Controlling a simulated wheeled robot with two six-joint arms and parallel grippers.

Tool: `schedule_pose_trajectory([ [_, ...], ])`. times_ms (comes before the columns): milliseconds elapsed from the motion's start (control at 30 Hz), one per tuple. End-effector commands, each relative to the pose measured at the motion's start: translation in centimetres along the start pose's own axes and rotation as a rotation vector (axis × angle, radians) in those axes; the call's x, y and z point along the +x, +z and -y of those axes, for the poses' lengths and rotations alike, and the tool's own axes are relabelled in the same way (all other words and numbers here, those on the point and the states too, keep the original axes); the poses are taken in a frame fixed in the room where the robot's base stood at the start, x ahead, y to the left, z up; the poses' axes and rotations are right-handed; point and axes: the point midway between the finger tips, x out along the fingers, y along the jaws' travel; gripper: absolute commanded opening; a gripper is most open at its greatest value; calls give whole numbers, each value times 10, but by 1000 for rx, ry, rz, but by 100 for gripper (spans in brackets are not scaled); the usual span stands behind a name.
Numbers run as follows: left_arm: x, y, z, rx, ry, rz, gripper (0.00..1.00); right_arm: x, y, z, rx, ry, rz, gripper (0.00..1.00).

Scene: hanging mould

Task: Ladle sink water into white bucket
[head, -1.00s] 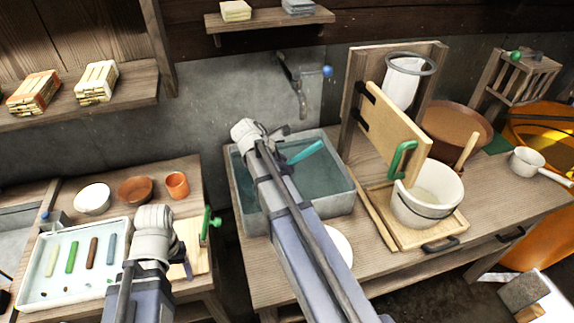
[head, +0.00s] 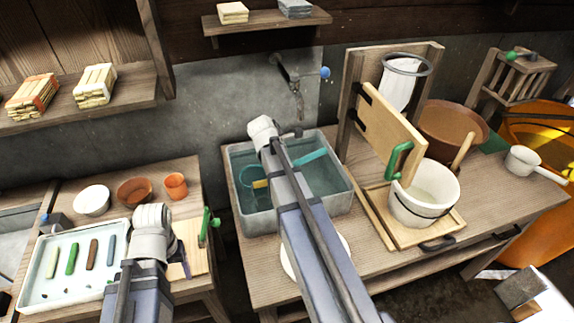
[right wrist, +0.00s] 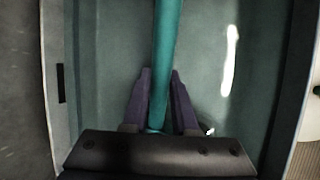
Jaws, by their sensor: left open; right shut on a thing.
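The sink (head: 345,200) is a grey basin of dark teal water on the middle bench. My right arm reaches over it, and my right gripper (right wrist: 158,78) is shut on the teal ladle handle (right wrist: 167,35). The handle (head: 312,158) also shows right of the arm in the head view. Left of the arm, a teal rounded shape with a yellowish part (head: 260,184) shows at the water; it looks like the ladle's bowl, partly hidden. The white bucket (head: 425,208) stands upright to the right, with pale contents and a wooden stick. My left gripper (head: 183,264) is open, mostly hidden by its wrist.
A hinged wooden board (head: 392,130) with a green handle stands behind and over the bucket's left side. A brown bowl (head: 455,128) and white dipper (head: 525,160) lie farther right. A white plate (head: 343,243) is partly hidden by my right arm. A tray (head: 60,285) holds coloured bars at left.

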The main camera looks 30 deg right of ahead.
Motion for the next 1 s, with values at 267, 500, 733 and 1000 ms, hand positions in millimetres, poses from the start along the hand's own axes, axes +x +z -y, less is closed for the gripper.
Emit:
schedule_pose_trajectory([
  [267, -1, 0, 0, 0, 0, 0, 71, 2, 1, 0, 5, 1, -25, 0],
  [500, -1, 0, 0, 0, 0, 0, 71, 2, 1, 0, 5, 1, -24, 0],
  [733, -9, 0, 1, 0, 0, 0, 71, -6, 4, -1, 5, 1, -23, 0],
  [1000, -32, 2, 3, 0, 0, 0, 71, -27, 14, -5, 5, 1, -23, 0],
])
